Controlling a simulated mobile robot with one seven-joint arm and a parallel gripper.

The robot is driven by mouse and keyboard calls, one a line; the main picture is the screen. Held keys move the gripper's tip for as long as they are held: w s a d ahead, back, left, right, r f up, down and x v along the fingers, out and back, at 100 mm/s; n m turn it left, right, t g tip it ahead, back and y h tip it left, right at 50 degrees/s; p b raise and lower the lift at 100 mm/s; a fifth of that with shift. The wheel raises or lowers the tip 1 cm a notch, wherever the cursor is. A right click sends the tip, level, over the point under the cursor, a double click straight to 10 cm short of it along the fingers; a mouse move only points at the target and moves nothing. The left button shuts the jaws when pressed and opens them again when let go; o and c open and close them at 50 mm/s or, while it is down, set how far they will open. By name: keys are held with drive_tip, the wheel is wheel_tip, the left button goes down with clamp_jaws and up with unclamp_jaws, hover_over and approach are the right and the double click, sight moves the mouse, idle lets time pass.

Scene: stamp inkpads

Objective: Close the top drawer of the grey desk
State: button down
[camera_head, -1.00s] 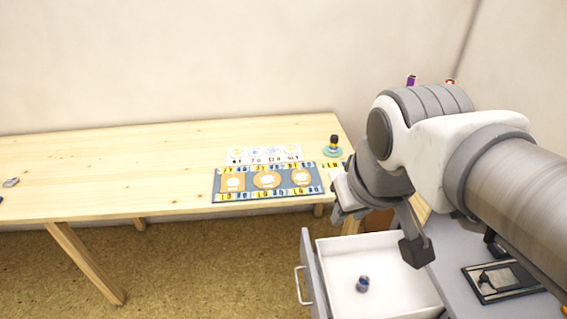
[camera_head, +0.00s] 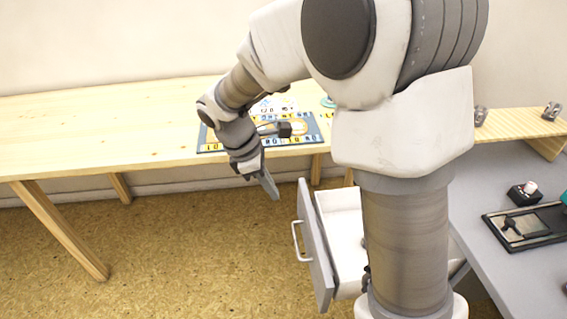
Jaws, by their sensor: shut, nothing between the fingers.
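The top drawer (camera_head: 313,248) of the grey desk (camera_head: 520,272) stands pulled open toward the left. Its grey front panel carries a pale handle (camera_head: 298,241), and part of its white inside shows. My arm hides much of the drawer, and only a sliver of something small shows inside it. My gripper (camera_head: 268,186) is shut and empty. It appears left of and above the drawer front in the picture, pointing down, apart from the handle.
A wooden table (camera_head: 90,140) with a patterned mat (camera_head: 210,140) stands behind my gripper. The desk top holds a stamp pad (camera_head: 525,225) and a small dark object (camera_head: 523,193). A wooden shelf (camera_head: 510,124) is at the back right. The floor left of the drawer is clear.

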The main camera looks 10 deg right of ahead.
wheel_tip(320, 180, down, 3)
drive_tip(key=n, duration=0.1)
drive_tip(key=b, duration=0.6)
hover_over(307, 228)
drive_tip(key=a, duration=0.3)
wheel_tip(307, 228, down, 9)
drive_tip(key=shift+s+a+f, duration=0.1)
drive_tip(key=shift+s, duration=0.05)
drive_tip(key=shift+d, duration=0.4)
drive_tip(key=shift+d, duration=0.1)
